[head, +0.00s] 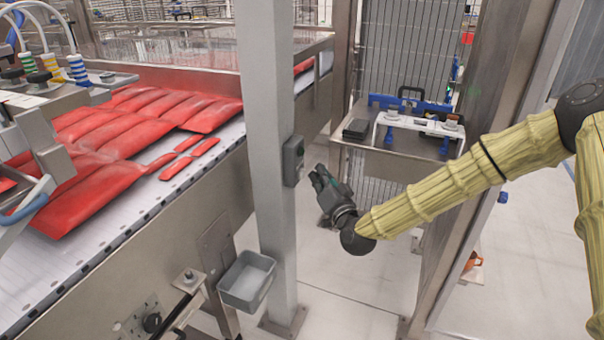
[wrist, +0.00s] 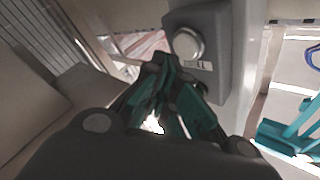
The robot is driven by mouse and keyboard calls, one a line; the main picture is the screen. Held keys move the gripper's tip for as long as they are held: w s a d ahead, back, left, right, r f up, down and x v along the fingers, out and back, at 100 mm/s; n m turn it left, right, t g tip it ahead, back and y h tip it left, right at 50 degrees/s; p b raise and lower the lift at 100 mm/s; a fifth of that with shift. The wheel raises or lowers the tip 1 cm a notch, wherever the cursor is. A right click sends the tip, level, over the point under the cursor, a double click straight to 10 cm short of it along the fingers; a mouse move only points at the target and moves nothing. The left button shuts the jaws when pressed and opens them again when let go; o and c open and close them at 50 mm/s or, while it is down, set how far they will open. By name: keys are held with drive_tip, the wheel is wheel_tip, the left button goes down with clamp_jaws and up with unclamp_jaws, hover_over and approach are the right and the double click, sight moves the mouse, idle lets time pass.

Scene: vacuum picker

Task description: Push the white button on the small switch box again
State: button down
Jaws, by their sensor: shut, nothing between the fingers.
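The small switch box (head: 292,160) is a grey box fixed to the side of the grey upright post. In the wrist view the switch box (wrist: 222,75) fills the upper middle, and its round white button (wrist: 188,45) faces me above a small label. My gripper (head: 318,174) is shut and empty, just right of the box in the head view. In the wrist view the fingertips of my gripper (wrist: 162,62) are below and left of the button. They look close to it, but I cannot tell whether they touch the box.
The grey post (head: 268,90) stands beside a conveyor (head: 225,150) carrying several red packs (head: 130,130). A grey bin (head: 247,281) hangs low on the post's left. A metal table (head: 400,144) with a blue and white tool stands behind my arm.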

drive_tip(key=d, duration=0.1)
drive_tip(key=s+d, duration=0.1)
drive_tip(key=d, duration=0.2)
drive_tip(key=shift+s+d, duration=0.3)
drive_tip(key=s+f+g+h, duration=0.1)
drive_tip(key=s+f+g, duration=0.3)
drive_tip(key=f, duration=0.5)
drive_tip(key=s+f+g+h, duration=0.1)
drive_tip(key=s+f, duration=0.5)
drive_tip(key=f, duration=0.3)
drive_tip(key=s+d+f+n+g+h, duration=0.1)
drive_tip(key=s+d+f+g, duration=0.2)
drive_tip(key=s+f, duration=0.5)
drive_tip(key=s+d+f+g+h, duration=0.1)
drive_tip(key=s+d+f+g, duration=0.2)
drive_tip(key=s+f, duration=0.55)
drive_tip(key=s+d+f+g+h, duration=0.25)
drive_tip(key=s+d, duration=0.45)
drive_tip(key=s, duration=0.5)
drive_tip(key=s+d+f+g+h, duration=0.2)
drive_tip(key=s+d+f+g, duration=0.2)
drive_tip(key=s+d, duration=0.55)
wheel_tip(320, 180, up, 13)
drive_tip(key=s+a+p, duration=0.2)
drive_tip(key=p, duration=1.1)
drive_tip(key=shift+s+a+r+n, duration=0.15)
drive_tip(key=shift+a+n, duration=0.15)
drive_tip(key=shift+a, duration=0.1)
